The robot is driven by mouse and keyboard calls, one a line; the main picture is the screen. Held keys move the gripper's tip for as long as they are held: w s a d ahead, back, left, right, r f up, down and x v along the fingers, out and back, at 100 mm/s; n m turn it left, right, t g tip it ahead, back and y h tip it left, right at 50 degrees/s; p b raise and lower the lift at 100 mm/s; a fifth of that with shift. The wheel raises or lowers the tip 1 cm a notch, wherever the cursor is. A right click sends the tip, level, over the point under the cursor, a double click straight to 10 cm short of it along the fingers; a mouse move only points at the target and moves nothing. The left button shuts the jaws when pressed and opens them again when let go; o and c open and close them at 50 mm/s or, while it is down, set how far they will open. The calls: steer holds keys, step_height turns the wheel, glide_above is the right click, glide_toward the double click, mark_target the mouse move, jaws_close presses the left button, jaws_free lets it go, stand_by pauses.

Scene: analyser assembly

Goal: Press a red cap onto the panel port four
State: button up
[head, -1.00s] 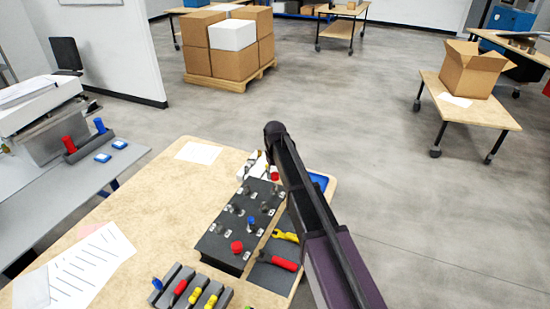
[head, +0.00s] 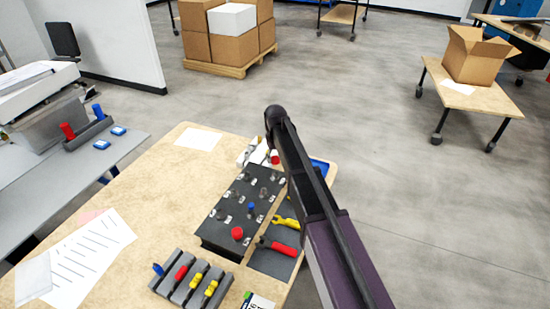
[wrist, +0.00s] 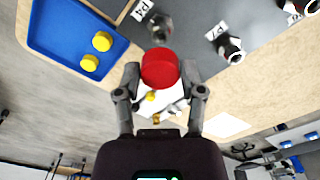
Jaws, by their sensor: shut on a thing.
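In the wrist view my gripper (wrist: 160,72) is shut on a red cap (wrist: 160,66), held between its two fingertips. Just beyond the cap, a dark metal port (wrist: 161,28) stands on the panel (wrist: 190,14), beside a label reading P4 (wrist: 142,10). The cap looks apart from this port; its height is hard to tell. In the head view the black panel (head: 226,222) carries several bare ports, a red cap (head: 237,232) near the front and a blue one (head: 251,207). A red spot (head: 275,157) shows past its far end; I cannot tell whether it is the held cap.
A blue tray (wrist: 50,30) with two yellow caps lies beside the panel. A grey rack (head: 168,288) with coloured pieces stands in front. Red-handled (head: 284,249) and yellow-handled tools (head: 284,222) lie right of the panel. The table's left part holds only papers.

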mark_target(275, 171)
steer(key=shift+f+b, duration=2.05)
steer(key=shift+f, duration=0.25)
steer(key=shift+f+b, duration=1.2)
steer(key=shift+b, duration=0.05)
steer(key=o, duration=0.8)
steer(key=shift+r, duration=0.2)
